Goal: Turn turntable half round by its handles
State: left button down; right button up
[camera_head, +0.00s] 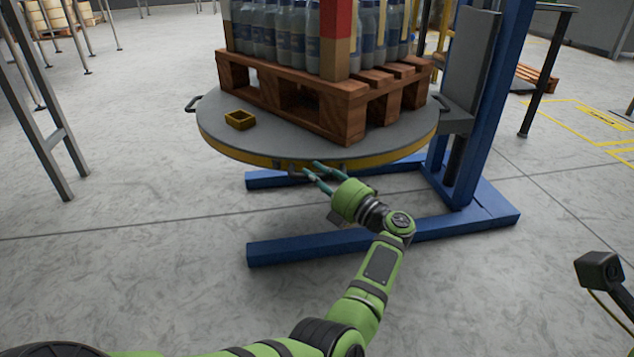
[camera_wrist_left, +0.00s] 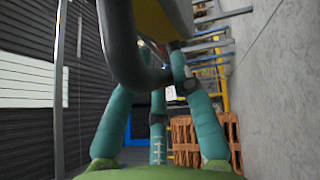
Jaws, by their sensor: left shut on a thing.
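The turntable (camera_head: 215,125) is a round grey disc with a yellow-edged rim, carried on a blue frame. It has a dark handle at its left edge (camera_head: 194,103) and another at its right edge (camera_head: 444,104). My green left arm reaches its near rim, where my left gripper (camera_head: 310,171) is shut on a dark handle. In the left wrist view this bent dark handle (camera_wrist_left: 122,45) passes between the teal fingers. The fingers partly hide the handle in the head view. My right gripper is not in view.
The blue frame (camera_head: 350,241) has floor legs and a tall post at right. A black device (camera_head: 600,268) stands at lower right.

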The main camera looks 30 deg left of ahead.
pick_arm(q)
jog(key=shift+w+d, duration=0.1)
dwell(0.3)
jog(key=c, duration=1)
grip_release()
jog(key=shift+c, duration=0.2)
